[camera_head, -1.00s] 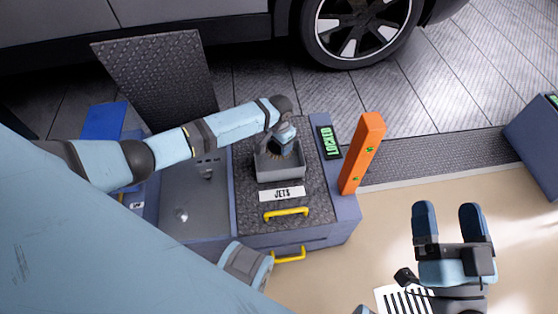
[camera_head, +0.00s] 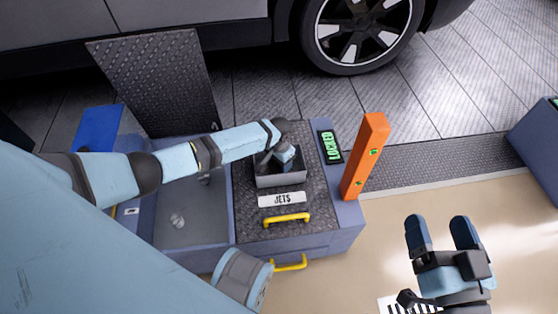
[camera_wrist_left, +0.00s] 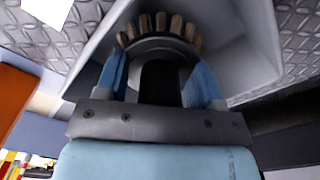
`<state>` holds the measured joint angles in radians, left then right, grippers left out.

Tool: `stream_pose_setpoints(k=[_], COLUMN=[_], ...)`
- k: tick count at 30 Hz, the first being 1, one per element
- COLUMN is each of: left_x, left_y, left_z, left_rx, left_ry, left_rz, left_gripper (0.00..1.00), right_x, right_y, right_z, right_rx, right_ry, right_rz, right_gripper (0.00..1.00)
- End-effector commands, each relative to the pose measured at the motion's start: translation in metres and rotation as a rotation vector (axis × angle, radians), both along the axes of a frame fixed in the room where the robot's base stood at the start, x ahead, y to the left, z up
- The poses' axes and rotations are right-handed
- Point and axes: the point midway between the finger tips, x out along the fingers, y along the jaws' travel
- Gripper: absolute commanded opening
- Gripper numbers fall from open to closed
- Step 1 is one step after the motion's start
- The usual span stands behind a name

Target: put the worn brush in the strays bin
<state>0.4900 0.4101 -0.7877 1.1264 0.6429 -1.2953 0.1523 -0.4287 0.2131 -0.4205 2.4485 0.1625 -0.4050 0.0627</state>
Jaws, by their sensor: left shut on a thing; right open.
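The worn brush (camera_wrist_left: 165,28) shows in the left wrist view as a dark round head with a ring of tan bristles. My left gripper (camera_wrist_left: 160,80) is shut on it, one blue finger on each side. In the head view the left gripper (camera_head: 284,158) is down inside a small grey open bin (camera_head: 281,181), and the brush is mostly hidden there. The bin's pale walls (camera_wrist_left: 250,50) surround the brush in the wrist view. I see no strays label on it. My right gripper (camera_head: 443,234) is open and empty at the lower right.
The bin stands on a dark textured lid with a JETS label (camera_head: 282,199) and a yellow handle (camera_head: 287,219). An orange post (camera_head: 364,157) and a LOCKED display (camera_head: 330,147) stand to the right. A grey basin (camera_head: 190,222) lies left. A car wheel (camera_head: 358,32) is behind.

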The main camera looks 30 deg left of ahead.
Motion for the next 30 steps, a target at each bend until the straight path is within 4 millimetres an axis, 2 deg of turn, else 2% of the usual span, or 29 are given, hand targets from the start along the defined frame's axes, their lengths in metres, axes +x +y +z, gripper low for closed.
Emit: stream_pose_setpoints(k=[1, 2, 3, 11, 14, 27, 30], left_x=[0.000, 0.000, 0.000, 0.000, 0.000, 0.000, 0.000], left_y=[0.000, 0.000, 0.000, 0.000, 0.000, -0.001, -0.001], left_z=[-0.002, -0.001, -0.001, 0.000, 0.007, 0.096, 0.110], left_rx=[0.000, 0.000, 0.000, 0.000, 0.000, 0.000, -0.001], left_ry=[0.000, 0.000, 0.000, 0.000, -0.001, -0.001, -0.001], left_rz=[0.000, 0.000, 0.000, 0.000, 0.000, -0.001, 0.000], left_gripper=[0.47, 0.69, 0.73, 0.73, 0.73, 0.73, 0.73], right_x=[0.000, 0.000, 0.000, 0.000, 0.000, -0.004, -0.003], right_y=[0.000, 0.000, 0.000, 0.000, 0.000, -0.005, -0.007], right_z=[-0.001, 0.000, 0.000, 0.000, 0.003, 0.062, 0.059], right_rx=[0.000, -0.001, -0.001, 0.000, 0.000, 0.086, 0.072], right_ry=[0.001, 0.002, 0.002, 0.001, -0.001, -0.163, -0.152], right_rz=[0.000, 0.000, 0.000, 0.000, 0.000, -0.053, -0.064], right_gripper=[0.81, 0.81, 0.81, 0.81, 0.81, 0.81, 0.81])
